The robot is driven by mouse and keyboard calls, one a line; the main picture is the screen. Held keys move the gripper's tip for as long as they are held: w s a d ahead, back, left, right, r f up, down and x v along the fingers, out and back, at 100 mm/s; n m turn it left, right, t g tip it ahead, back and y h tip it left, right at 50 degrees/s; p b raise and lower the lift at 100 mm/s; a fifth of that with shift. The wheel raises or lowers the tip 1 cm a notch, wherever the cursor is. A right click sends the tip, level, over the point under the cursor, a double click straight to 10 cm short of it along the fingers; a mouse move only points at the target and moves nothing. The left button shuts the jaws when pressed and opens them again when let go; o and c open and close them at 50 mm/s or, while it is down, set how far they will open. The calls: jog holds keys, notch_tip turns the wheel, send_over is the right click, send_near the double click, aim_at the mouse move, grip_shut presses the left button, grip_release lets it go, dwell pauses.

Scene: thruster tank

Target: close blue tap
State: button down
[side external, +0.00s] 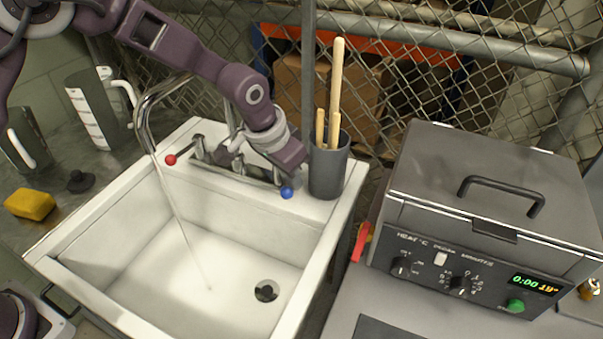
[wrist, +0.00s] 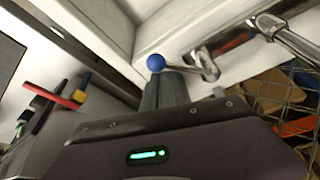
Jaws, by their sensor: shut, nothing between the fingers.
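The blue tap is a metal lever with a blue ball end (side external: 287,192) at the back right of the sink. In the wrist view its blue ball (wrist: 156,62) lies just beyond my fingertips, and its metal lever (wrist: 205,66) runs to the right. My gripper (wrist: 166,80) is shut and empty, right beside the ball; I cannot tell whether it touches. In the side view my wrist covers part of the lever, and the fingers are mostly hidden. Water runs from the curved spout (side external: 150,125) into the sink (side external: 115,215).
A grey cup (side external: 328,168) with wooden sticks stands on the sink's back right corner, close to my wrist. A grey heater box (side external: 490,200) is at right. A wire fence (side external: 420,60) closes off the back.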

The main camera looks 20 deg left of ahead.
jog(key=shift+s+a+m+h, duration=0.3)
jog(key=shift+s+a+m, duration=0.2)
jog(key=shift+a+m, duration=0.2)
jog(key=shift+s+a, duration=0.2)
jog(key=shift+s, duration=0.05)
jog(key=shift+s+a+m+g, duration=0.1)
jog(key=shift+s+a+m, duration=0.15)
jog(key=shift+a, duration=0.25)
jog(key=shift+s+a+m+g, duration=0.1)
jog(key=shift+a+m, duration=0.1)
jog(key=shift+a, duration=0.35)
jog(key=shift+s+a+m+g, duration=0.1)
jog(key=shift+s+a+m, duration=0.15)
jog(key=shift+a, duration=0.35)
jog(key=s+a+r+n, duration=0.15)
jog(key=s+r, duration=0.25)
jog(key=r, duration=0.4)
jog(key=s+a+r, duration=0.3)
jog(key=r, duration=0.6)
jog(key=s+a+n+t+y, duration=0.1)
jog(key=s+a, duration=0.3)
jog(key=s, duration=0.7)
jog(key=s+a+r+n+t+y, duration=0.1)
jog(key=s+a+n, duration=0.3)
jog(key=s, duration=0.7)
jog(key=shift+s+a+r+n, duration=0.2)
jog(key=shift+s+a+n, duration=0.1)
jog(key=shift+a+n, duration=0.1)
